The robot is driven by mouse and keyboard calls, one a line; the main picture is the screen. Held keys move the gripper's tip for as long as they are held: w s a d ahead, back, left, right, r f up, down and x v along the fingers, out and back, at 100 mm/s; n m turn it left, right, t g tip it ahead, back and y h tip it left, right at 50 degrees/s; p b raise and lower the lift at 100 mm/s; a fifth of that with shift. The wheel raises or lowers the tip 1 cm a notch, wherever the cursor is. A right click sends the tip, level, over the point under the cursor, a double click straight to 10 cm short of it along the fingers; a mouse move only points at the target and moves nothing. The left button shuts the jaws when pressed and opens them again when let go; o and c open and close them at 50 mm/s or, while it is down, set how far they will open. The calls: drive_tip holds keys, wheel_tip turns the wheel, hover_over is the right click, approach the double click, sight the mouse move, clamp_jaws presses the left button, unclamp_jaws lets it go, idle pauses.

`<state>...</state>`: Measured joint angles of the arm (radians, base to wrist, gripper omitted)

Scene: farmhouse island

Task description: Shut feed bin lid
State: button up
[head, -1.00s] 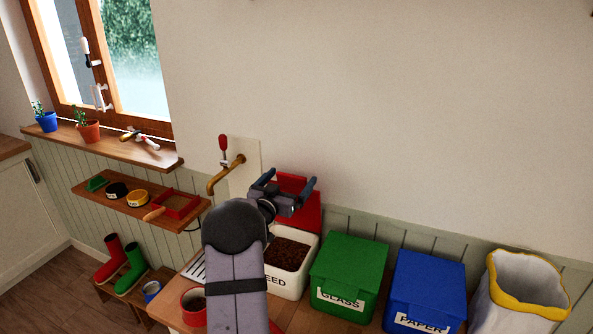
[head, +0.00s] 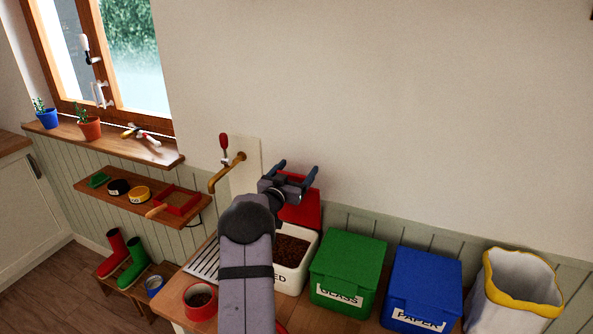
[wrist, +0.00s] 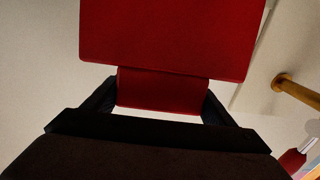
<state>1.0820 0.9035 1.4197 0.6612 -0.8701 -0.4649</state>
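The feed bin (head: 291,275) is white, with its label partly hidden by my arm, and holds brown feed. Its red lid (head: 303,213) stands open, raised at the back of the bin near the wall. My gripper (head: 297,172) is at the lid's upper edge in the head view, with its fingers spread and covering part of the lid. In the wrist view the lid (wrist: 165,38) fills the top middle, and a narrower red part (wrist: 160,90) shows between the open fingers (wrist: 158,100). I cannot tell whether they touch it.
A green glass bin (head: 347,265) and a blue paper bin (head: 425,285) stand right of the feed bin, both closed. A white sack with a yellow rim (head: 520,285) is farther right. A brass tap (head: 228,172) is on the wall at left. A red mug (head: 200,301) stands front left.

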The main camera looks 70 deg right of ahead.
drive_tip(key=c, duration=0.8)
drive_tip(key=shift+a, duration=0.1)
drive_tip(key=shift+c, duration=0.2)
drive_tip(key=shift+a+f+b, duration=0.1)
drive_tip(key=shift+b, duration=0.3)
drive_tip(key=a+f+h+b, duration=0.4)
drive_tip(key=a+b, duration=0.6)
drive_tip(key=b, duration=1.1)
drive_tip(key=a+f+h+b, duration=0.5)
drive_tip(key=a+f+b, duration=0.3)
drive_tip(key=b, duration=1.3)
drive_tip(key=shift+a+f+h, duration=0.25)
drive_tip(key=shift+a+h, duration=0.05)
drive_tip(key=shift+a, duration=0.6)
drive_tip(key=shift+w, duration=0.1)
